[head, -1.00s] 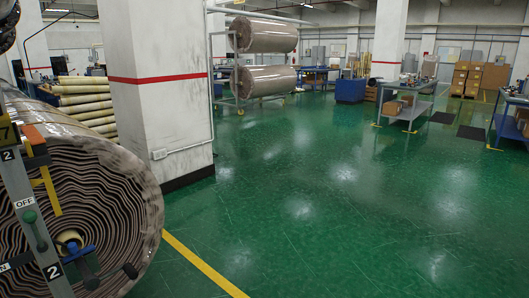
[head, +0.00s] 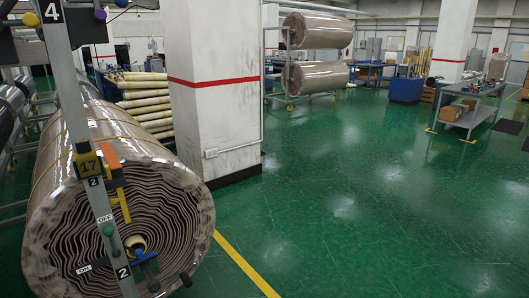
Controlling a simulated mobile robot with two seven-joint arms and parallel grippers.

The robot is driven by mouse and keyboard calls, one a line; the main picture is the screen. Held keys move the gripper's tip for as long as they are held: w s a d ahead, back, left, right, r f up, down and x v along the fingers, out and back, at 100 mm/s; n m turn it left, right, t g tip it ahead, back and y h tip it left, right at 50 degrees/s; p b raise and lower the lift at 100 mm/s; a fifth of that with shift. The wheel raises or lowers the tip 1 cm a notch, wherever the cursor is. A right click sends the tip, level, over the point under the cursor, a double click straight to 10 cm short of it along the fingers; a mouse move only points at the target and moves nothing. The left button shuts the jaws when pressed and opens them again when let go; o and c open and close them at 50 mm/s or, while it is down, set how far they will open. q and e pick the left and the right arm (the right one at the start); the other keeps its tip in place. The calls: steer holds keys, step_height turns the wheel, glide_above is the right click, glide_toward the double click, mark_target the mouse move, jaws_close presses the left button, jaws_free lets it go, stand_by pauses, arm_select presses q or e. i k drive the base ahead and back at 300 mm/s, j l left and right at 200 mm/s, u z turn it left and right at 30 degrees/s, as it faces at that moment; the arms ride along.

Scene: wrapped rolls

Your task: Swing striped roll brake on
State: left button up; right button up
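A large wrapped roll (head: 185,215) lies on a stand at the left of the head view, its end face showing wavy brown and pale layers. A grey upright post (head: 75,110) stands in front of it, with the number tags 4, 17 and 2. On the post are an OFF label (head: 105,218) and an ON label (head: 84,268). A lever with a green knob (head: 108,230) points up by the OFF label. A blue part (head: 145,258) sits by the roll's core (head: 134,242). Neither of my grippers is in view.
A white pillar with a red band (head: 215,120) stands right behind the roll. A yellow floor line (head: 245,265) runs beside it. Wrapped rolls (head: 318,75) hang on a rack at the back. A workbench (head: 470,105) stands at far right. The green floor (head: 370,210) in the middle is clear.

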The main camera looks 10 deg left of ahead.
mark_target(108, 230)
steer(key=u, duration=1.45)
